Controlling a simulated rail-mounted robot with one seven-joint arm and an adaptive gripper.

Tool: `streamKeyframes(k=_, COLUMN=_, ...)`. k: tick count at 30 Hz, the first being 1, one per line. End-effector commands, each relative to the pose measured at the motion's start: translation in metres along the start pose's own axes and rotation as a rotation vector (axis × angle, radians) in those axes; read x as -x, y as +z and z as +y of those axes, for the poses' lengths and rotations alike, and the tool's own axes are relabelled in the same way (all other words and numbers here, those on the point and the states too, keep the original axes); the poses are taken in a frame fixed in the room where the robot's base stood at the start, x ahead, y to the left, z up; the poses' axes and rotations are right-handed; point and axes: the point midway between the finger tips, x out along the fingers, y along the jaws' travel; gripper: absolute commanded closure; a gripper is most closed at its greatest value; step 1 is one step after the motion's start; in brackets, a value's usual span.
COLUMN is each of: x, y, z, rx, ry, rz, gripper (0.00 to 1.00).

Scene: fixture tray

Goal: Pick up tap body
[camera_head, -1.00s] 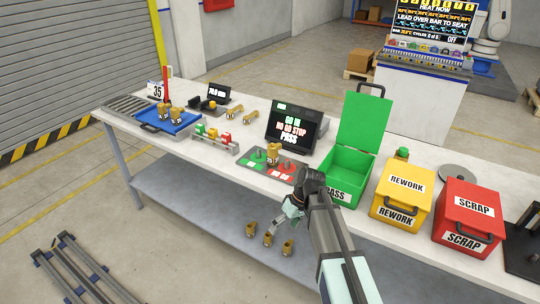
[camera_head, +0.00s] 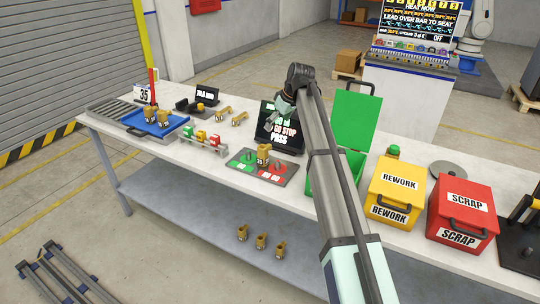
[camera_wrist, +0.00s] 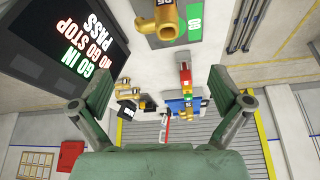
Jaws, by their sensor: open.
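A brass tap body (camera_head: 263,153) stands upright on the gauge plate (camera_head: 245,166) with green and red halves. It also shows at the top of the wrist view (camera_wrist: 166,22), beside the green GO pad. Two brass tap bodies (camera_head: 163,117) stand on the blue tray (camera_head: 183,122), and two more (camera_head: 239,119) lie on the bench behind. Several others (camera_head: 261,241) stand on the lower shelf. My gripper (camera_head: 277,112) is raised above the bench in front of the screen. In the wrist view my gripper (camera_wrist: 158,88) is open with nothing between its fingers.
The screen (camera_head: 282,131) stands behind the gauge plate. The green PASS bin (camera_head: 356,122) has its lid up, partly behind my arm. The yellow REWORK bin (camera_head: 395,190) and red SCRAP bin (camera_head: 462,208) are shut at right.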

Motion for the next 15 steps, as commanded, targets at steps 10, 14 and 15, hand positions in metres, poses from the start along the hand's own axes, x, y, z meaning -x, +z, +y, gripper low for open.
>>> streamKeyframes(k=10, x=-0.036, y=-0.007, z=0.004, rx=0.006, ry=0.007, rz=0.001, gripper=0.0)
streamKeyframes(k=14, x=-0.062, y=-0.007, z=0.003, rx=0.006, ry=0.007, rz=0.001, gripper=0.0)
streamKeyframes(k=15, x=-0.07, y=-0.007, z=0.003, rx=0.006, ry=0.007, rz=0.001, gripper=0.0)
